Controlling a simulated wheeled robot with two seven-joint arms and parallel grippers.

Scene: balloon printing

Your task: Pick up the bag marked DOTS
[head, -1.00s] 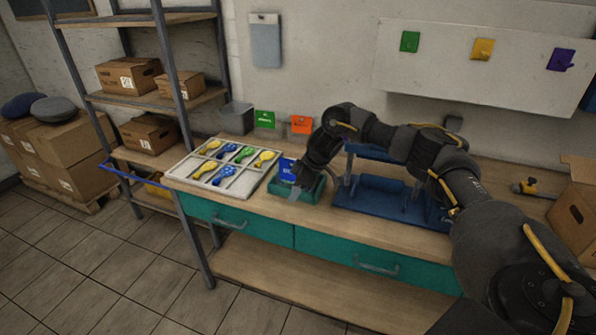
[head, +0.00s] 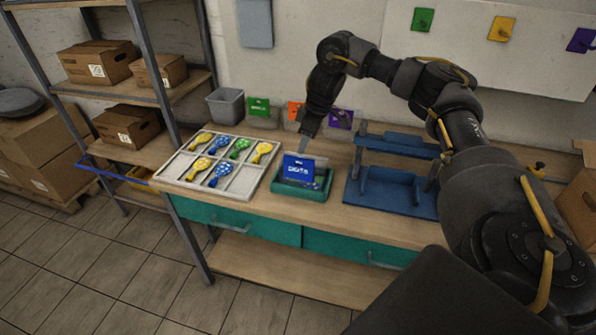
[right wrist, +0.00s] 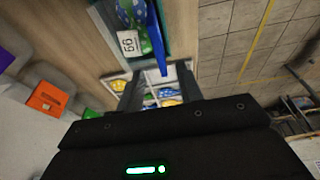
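A blue-headed bag (head: 299,168) stands in a small green tray (head: 287,192) on the bench; its white lettering looks like DIGITS, but is small. In the right wrist view its blue header (right wrist: 157,40) shows edge-on, beyond and between the fingertips. Green (head: 259,107), orange (head: 296,110) and purple (head: 341,119) cards or bags stand along the wall; I cannot read DOTS on any of them. My right gripper (head: 304,143) is just above and behind the blue header, its fingers (right wrist: 157,82) apart with nothing between them. My left gripper is out of view.
A white sorting tray (head: 248,184) with several yellow, blue and green balloons lies left of the green tray. A blue stand (head: 390,188) is close on the right. A grey bin (head: 226,105) stands behind. Shelves with boxes (head: 97,62) are at left.

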